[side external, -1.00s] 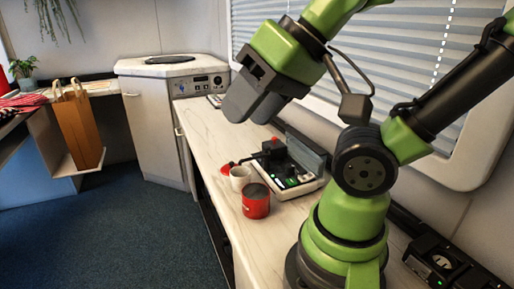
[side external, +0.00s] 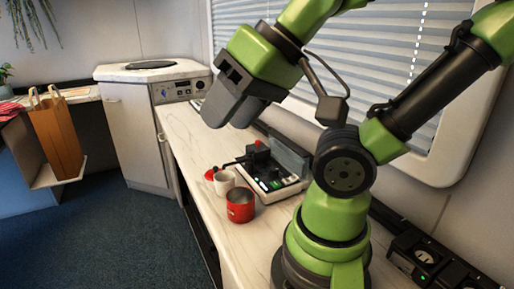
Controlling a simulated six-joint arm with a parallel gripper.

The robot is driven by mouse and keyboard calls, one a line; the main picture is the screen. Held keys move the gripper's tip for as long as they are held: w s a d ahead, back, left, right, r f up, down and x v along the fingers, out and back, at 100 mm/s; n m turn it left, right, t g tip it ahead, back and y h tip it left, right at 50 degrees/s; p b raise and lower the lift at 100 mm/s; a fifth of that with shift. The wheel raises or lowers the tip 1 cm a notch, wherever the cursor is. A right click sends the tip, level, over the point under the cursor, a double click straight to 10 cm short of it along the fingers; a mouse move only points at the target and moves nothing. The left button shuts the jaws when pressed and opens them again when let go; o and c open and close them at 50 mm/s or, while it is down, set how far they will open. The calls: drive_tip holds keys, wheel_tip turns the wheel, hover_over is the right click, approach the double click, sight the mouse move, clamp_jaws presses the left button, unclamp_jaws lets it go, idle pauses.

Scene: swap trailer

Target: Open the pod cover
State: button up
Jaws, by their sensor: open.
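A white case (side external: 284,193) lies on the marble counter, with small green lights or pods inside. A grey panel (side external: 290,158) stands up along its far edge; it may be the pod cover, but I cannot tell for sure. A black device with a red top (side external: 258,155) stands at the case's left end. My gripper (side external: 226,113) is above the counter, higher than the case and left of it in the picture. Its grey jaws point down and left, open, with nothing seen between them. They appear apart from everything on the counter.
A red canister (side external: 240,208) and a white cup (side external: 223,184) stand at the counter's front edge, before the case. A small red thing (side external: 210,174) is beside the cup. Window blinds (side external: 370,60) rise behind. The counter's far left stretch is mostly clear.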

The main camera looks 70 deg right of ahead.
drive_tip(key=w+d+m+g+h, duration=0.2)
drive_tip(key=w+d+m+h, duration=0.1)
drive_tip(key=w+d+m, duration=0.4)
drive_tip(key=m+g+h, duration=0.3)
drive_tip(key=m+g, duration=0.4)
drive_tip(key=m, duration=0.4)
approach(258, 141)
drive_tip(key=shift+m, duration=0.3)
drive_tip(key=x, duration=0.8)
drive_tip(key=shift+d+f, duration=0.15)
drive_tip(key=shift+f, duration=0.1)
